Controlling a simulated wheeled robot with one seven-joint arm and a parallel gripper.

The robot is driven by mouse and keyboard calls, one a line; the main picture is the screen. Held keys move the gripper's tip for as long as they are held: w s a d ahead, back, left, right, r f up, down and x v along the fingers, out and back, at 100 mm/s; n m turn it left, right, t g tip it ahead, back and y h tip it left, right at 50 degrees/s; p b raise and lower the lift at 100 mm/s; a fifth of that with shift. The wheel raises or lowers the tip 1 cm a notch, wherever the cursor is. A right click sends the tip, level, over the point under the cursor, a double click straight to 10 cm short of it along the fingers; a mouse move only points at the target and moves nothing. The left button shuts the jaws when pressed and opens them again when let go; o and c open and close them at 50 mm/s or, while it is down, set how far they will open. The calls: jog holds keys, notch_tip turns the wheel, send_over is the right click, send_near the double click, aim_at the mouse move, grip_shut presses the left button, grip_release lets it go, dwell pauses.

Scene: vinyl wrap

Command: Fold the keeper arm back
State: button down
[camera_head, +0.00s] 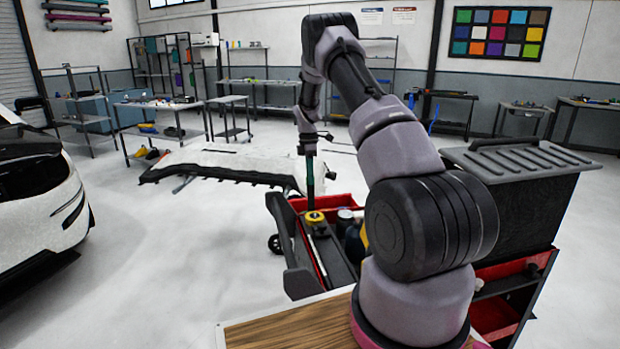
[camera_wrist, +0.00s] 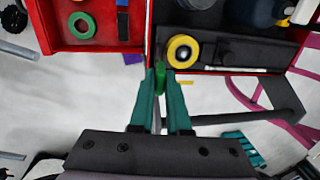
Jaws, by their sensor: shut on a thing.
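My gripper (camera_wrist: 160,80) has two teal fingers, shut on a small green piece (camera_wrist: 160,74) at the red edge of the tool cart. I take this piece to be the keeper arm; its far end and pivot are hard to make out. A yellow roll (camera_wrist: 180,41) with a pale centre lies in the cart just beyond the fingertips, slightly right. In the head view my gripper (camera_head: 310,185) points down over the cart's far end, close to the yellow roll (camera_head: 314,217). The fingertips and the green piece are too small to tell there.
A green ring (camera_wrist: 82,25) lies in a red tray at the left. A dark bar (camera_wrist: 285,100) stands right of my fingers. A white bumper-like panel (camera_head: 235,160) lies beyond the cart.

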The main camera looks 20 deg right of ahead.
jog(key=shift+w, duration=0.2)
jog(key=shift+w+d+f, duration=0.1)
jog(key=shift+w+f, duration=0.35)
jog(key=shift+w, duration=0.3)
jog(key=shift+w+d+f, duration=0.15)
jog(key=shift+w+f, duration=0.25)
jog(key=shift+w, duration=0.35)
jog(key=shift+w+d+f, duration=0.1)
jog(key=shift+w+f, duration=0.35)
jog(key=shift+w, duration=0.3)
jog(key=shift+f, duration=0.1)
jog(key=c, duration=0.9)
grip_release()
jog(key=shift+w+f, duration=0.1)
jog(key=shift+w, duration=0.05)
jog(key=shift+w+d+r, duration=0.1)
jog(key=shift+w+r, duration=0.2)
jog(key=shift+r, duration=1.5)
jog(key=shift+w+a+r, duration=0.1)
jog(key=shift+w+r, duration=0.2)
jog(key=shift+r, duration=1.55)
jog(key=shift+w+d+r, duration=0.1)
jog(key=shift+w+r, duration=0.2)
jog(key=shift+r, duration=1.5)
